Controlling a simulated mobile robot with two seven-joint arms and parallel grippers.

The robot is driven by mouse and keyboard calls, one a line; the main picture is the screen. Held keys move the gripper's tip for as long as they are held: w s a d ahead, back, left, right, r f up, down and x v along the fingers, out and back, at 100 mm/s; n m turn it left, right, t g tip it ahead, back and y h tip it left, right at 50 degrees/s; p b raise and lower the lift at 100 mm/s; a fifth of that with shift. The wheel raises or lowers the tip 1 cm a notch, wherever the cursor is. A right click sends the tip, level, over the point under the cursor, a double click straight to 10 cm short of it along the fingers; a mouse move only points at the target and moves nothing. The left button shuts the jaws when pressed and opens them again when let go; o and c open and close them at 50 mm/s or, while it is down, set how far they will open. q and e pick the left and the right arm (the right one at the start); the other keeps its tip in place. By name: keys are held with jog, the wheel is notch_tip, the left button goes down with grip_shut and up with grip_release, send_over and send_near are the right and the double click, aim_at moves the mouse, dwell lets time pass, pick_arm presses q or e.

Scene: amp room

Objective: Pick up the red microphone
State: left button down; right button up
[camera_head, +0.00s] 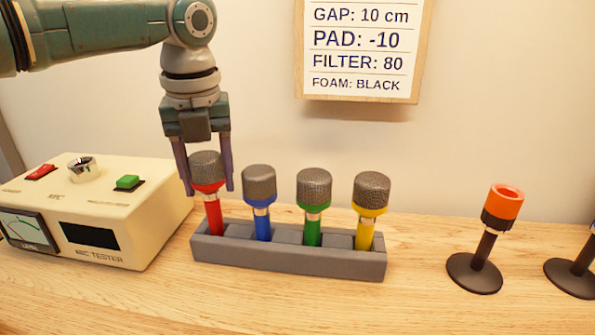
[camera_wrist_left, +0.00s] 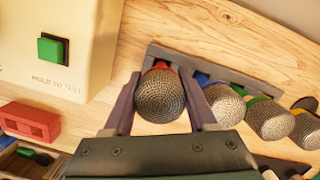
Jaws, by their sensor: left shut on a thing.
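The red microphone (camera_head: 213,212) stands upright in the leftmost slot of a grey rack (camera_head: 290,262), with a grey mesh head. My left gripper (camera_head: 209,188) comes down over it from above, one finger on each side of the head, and is shut on it. In the left wrist view the red microphone's head (camera_wrist_left: 160,95) sits between the two fingers of the left gripper (camera_wrist_left: 163,108). The microphone's lower end is hidden in the rack. My right gripper is not in view.
Blue (camera_head: 262,225), green (camera_head: 313,228) and yellow (camera_head: 366,230) microphones stand close to the right in the rack. A cream mic tester (camera_head: 140,225) is close on the left. A stand with an orange top (camera_head: 503,203) is farther right. Bare table lies between rack and stand.

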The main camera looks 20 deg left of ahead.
pick_arm(q)
notch_tip(320, 180, up, 18)
jog(key=shift+r+p, duration=0.2)
jog(key=shift+p, duration=0.1)
dwell(1.1)
